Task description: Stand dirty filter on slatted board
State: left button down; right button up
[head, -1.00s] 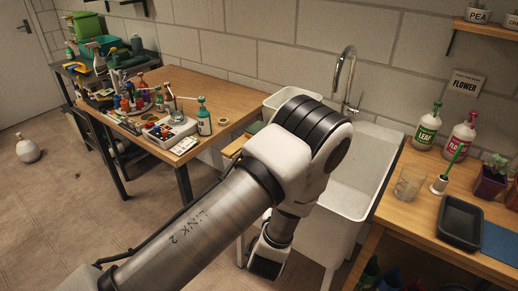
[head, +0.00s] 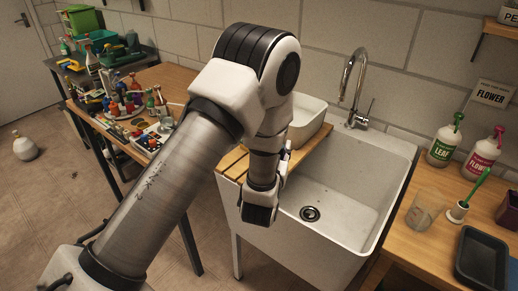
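The slatted board (head: 231,162) is a wooden piece across the left end of the white sink (head: 385,180), partly covered by my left arm. No dirty filter can be made out in the head view. My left arm comes in from the left, and its wrist is in front of the board and the sink's left side. My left gripper (head: 287,156) is mostly hidden behind the wrist; only a small part shows at its right edge. I cannot see its fingers or whether it holds anything. My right gripper is not in view.
A tall faucet (head: 352,80) rises at the sink's back. The right bench holds a clear beaker (head: 422,212), a black tray (head: 482,258) and labelled bottles (head: 445,142). The left table (head: 165,80) is cluttered.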

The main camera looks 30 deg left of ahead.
pick_arm(q)
jog(key=w+a+f+b, duration=0.1)
jog(key=w+a+f, duration=0.2)
jog(key=a, duration=0.6)
notch_tip(320, 180, down, 2)
jog(key=shift+w+a+f, duration=0.15)
jog(key=shift+w+a, duration=0.15)
jog(key=shift+w, duration=0.1)
jog(key=c, duration=1.2)
grip_release()
jog(key=shift+o, duration=1.2)
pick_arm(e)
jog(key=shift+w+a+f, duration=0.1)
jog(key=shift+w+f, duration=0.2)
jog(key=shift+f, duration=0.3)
